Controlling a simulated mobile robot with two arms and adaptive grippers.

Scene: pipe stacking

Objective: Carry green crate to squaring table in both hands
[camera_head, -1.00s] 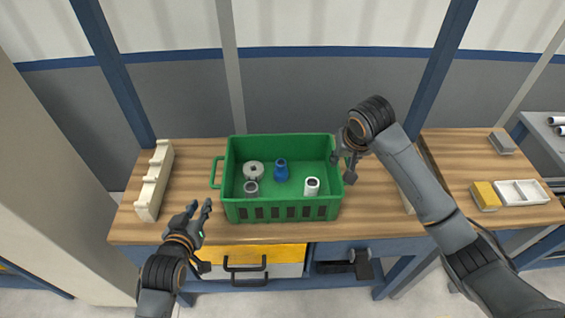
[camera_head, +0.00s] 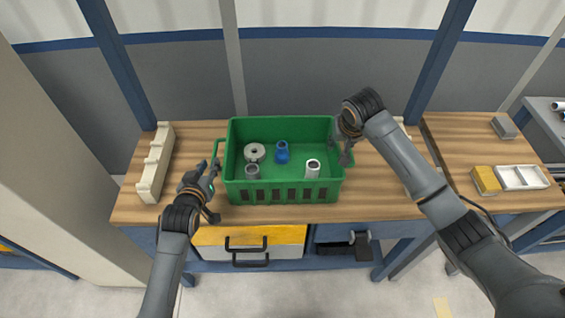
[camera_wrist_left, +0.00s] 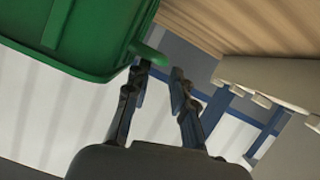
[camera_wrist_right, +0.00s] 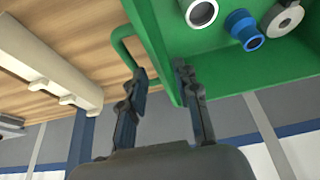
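The green crate (camera_head: 285,194) sits upright on the wooden workbench. It holds a grey flanged part (camera_head: 254,152), a grey ring (camera_head: 252,171), a blue fitting (camera_head: 282,152) and a white pipe piece (camera_head: 312,168). My left gripper (camera_head: 213,188) is open beside the crate's left handle (camera_head: 215,162); the handle's end is by its fingertips in the left wrist view (camera_wrist_left: 152,57). My right gripper (camera_head: 343,150) is open at the crate's right side. In the right wrist view its fingertips are close to the right handle (camera_wrist_right: 118,46); whether they touch it is unclear.
A cream slotted rack (camera_head: 156,165) stands left of the crate, and a similar one is partly hidden behind my right arm. A bench (camera_head: 460,135) on the right holds a yellow block (camera_head: 486,180), a white tray (camera_head: 522,188) and a grey block (camera_head: 503,127). Drawers (camera_head: 250,237) are below the crate.

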